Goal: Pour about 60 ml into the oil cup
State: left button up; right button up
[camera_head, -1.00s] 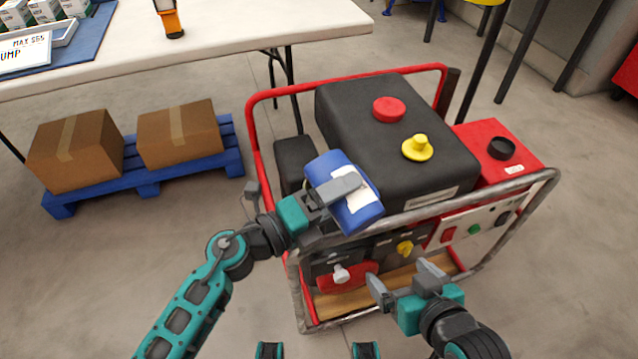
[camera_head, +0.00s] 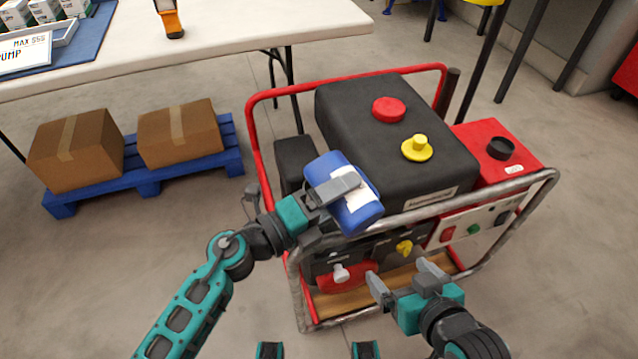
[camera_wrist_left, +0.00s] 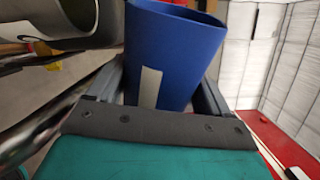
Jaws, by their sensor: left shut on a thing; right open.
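A blue container (camera_head: 327,168) with a white label is tilted over the front left of the generator. My left gripper (camera_head: 340,190) is shut on it, with a grey finger across its side. In the left wrist view, the blue container (camera_wrist_left: 172,50) stands between the fingers of my left gripper (camera_wrist_left: 160,92). I cannot see liquid or a stream. A black round cup-like part (camera_head: 501,148) sits on the generator's red box; I cannot tell whether it is the oil cup. My right gripper (camera_head: 402,282) is open and empty in front of the generator.
The generator has a black tank (camera_head: 345,100) with a red cap (camera_head: 389,109) and yellow cap (camera_head: 418,149). Its tube frame (camera_head: 520,190) surrounds it. A white table (camera_head: 250,30) stands behind, and cardboard boxes (camera_head: 75,150) rest on a blue pallet (camera_head: 150,188) at left.

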jog(key=shift+r, duration=0.1)
dwell(0.7)
pick_arm(q)
jog(key=shift+s+d+f+m+b, duration=0.1)
jog(key=shift+s+f+m+b, duration=0.1)
jog(key=shift+m+b, duration=0.5)
jog(key=shift+r+m, duration=0.55)
jog(key=shift+m, duration=0.05)
pick_arm(e)
jog(key=shift+a+f, duration=0.15)
jog(key=shift+f, duration=0.2)
pick_arm(q)
jog(key=shift+m, duration=0.3)
jog(key=shift+r+m, duration=0.15)
jog(key=shift+m, duration=0.45)
jog(key=shift+w+f+m+b, duration=0.1)
jog(key=shift+f+m+b, duration=0.15)
jog(key=shift+m+b, duration=0.25)
pick_arm(e)
jog(key=shift+w+a+f, duration=0.1)
jog(key=shift+a+f, duration=0.05)
jog(key=shift+f, duration=0.05)
